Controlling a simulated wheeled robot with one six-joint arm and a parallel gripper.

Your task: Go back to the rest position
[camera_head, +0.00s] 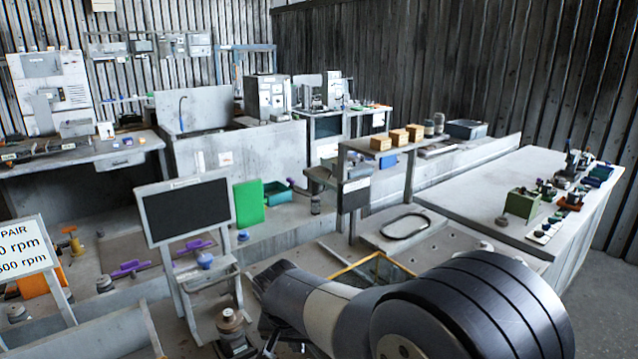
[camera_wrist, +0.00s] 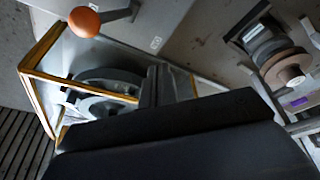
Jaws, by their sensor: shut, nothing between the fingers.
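My gripper (camera_wrist: 166,84) shows in the wrist view as two grey fingers close together, with nothing between them. Its dark body fills the bottom of that view. Beyond the fingers is an open, yellow-edged housing (camera_wrist: 38,88) with a round grey wheel (camera_wrist: 112,84) inside. The fingers overlap the housing in the picture; I cannot tell whether they touch it. In the head view my arm reaches in from the lower right, and the yellow-edged housing (camera_head: 372,262) shows partly behind it. The fingers are not clear in that view.
An orange ball knob on a lever (camera_wrist: 84,21) stands beside the housing. A stack of discs (camera_wrist: 280,58) is at right in the wrist view. In the head view, a dark screen (camera_head: 187,211) stands left, a shelf with wooden blocks (camera_head: 398,137) behind, and a long bench (camera_head: 480,190) right.

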